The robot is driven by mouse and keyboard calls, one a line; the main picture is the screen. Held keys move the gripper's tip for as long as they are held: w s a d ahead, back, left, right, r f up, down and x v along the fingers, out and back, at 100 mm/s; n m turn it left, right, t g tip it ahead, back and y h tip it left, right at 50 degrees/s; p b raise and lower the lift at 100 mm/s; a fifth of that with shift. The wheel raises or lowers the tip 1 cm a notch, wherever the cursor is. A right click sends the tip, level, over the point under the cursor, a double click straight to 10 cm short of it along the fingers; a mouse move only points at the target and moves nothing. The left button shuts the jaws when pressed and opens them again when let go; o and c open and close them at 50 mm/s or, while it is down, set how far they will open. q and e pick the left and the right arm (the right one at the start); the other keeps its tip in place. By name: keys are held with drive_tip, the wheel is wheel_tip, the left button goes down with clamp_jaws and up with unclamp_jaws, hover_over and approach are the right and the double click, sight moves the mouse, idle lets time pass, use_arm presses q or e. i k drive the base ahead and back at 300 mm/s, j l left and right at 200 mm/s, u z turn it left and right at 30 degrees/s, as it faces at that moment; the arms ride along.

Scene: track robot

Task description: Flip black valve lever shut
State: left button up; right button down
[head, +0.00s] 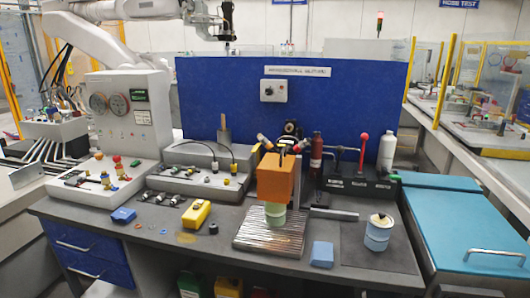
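A black base (352,187) with levers stands at the back right of the workbench. An upright lever with a red knob (364,139) rises from it. Beside that is a dark lever with a roughly level bar (341,149); I cannot tell whether this is the black valve lever. On the left, a white panel unit (60,193) carries small valves with red and yellow parts (106,179). Dark parts show among them, too small to tell as a lever or its position. Neither of my grippers shows in this view.
An orange block (275,180) stands above a pale green cylinder (275,215) on a ribbed metal plate (257,240). A yellow box (196,214), blue blocks (124,215) (322,253) and a blue can (378,236) stand on the workbench (150,236). A blue panel (225,95) rises behind.

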sight(340, 149)
drive_tip(key=i+j, duration=0.2)
drive_tip(key=j, duration=0.15)
drive_tip(key=i+j+z, duration=0.1)
drive_tip(key=j, duration=0.25)
drive_tip(key=i+j, duration=0.3)
drive_tip(key=j+z, duration=0.05)
drive_tip(key=j, duration=0.05)
